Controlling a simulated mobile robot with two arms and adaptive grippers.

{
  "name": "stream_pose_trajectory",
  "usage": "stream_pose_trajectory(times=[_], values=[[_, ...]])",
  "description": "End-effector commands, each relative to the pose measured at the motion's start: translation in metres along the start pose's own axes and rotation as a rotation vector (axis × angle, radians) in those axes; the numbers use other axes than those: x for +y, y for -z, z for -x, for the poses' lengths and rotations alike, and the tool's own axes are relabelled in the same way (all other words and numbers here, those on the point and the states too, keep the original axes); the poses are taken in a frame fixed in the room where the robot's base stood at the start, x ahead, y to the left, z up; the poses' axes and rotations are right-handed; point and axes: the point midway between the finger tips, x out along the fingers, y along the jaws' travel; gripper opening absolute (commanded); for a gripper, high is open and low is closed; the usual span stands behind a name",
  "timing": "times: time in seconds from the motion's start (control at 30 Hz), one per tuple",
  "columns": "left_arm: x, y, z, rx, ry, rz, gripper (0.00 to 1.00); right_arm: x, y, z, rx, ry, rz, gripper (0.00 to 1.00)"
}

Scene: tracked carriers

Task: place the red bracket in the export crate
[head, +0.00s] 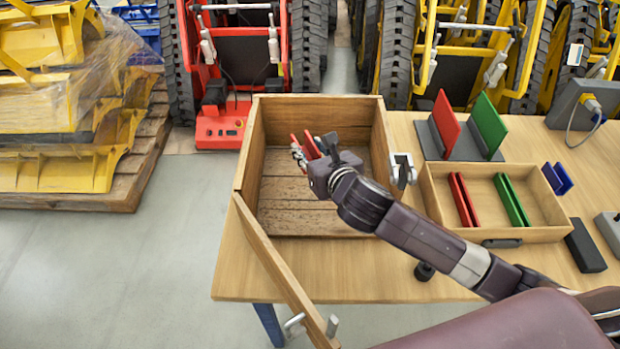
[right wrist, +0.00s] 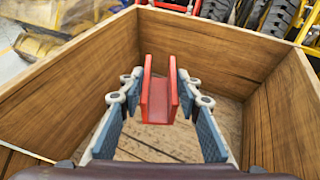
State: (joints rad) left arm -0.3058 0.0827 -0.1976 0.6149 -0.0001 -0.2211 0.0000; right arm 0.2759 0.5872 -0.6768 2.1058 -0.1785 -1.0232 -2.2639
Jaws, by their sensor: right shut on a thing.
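The red bracket is a U-shaped channel, seen between the fingers in the right wrist view (right wrist: 158,100) and as a small red piece in the head view (head: 307,146). My right gripper (head: 303,152) is shut on it; its two blue-grey fingers show on either side of the bracket in the right wrist view (right wrist: 160,92). The gripper holds the bracket inside the wooden crate (head: 250,150), over its slatted floor. The crate's walls surround it in the right wrist view (right wrist: 55,100). I cannot tell the gap to the floor. My left gripper is not in view.
Red and green plates (head: 488,123) stand behind. Blue parts (head: 557,178) lie right of the tray. Tracked carriers (head: 235,60) stand behind the table.

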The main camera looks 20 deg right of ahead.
Motion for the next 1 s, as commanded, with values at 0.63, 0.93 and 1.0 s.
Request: stream_pose_trajectory(times=[0.63, 0.93, 1.0], values=[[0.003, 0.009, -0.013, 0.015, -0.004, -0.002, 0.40, 0.000, 0.088, -0.037, -0.002, 0.001, -0.002, 0.00], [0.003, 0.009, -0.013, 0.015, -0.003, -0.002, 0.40, 0.000, 0.092, -0.039, -0.005, 0.001, 0.000, 0.00], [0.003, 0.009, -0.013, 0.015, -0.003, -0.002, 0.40, 0.000, 0.093, -0.039, -0.004, 0.001, 0.000, 0.00]])
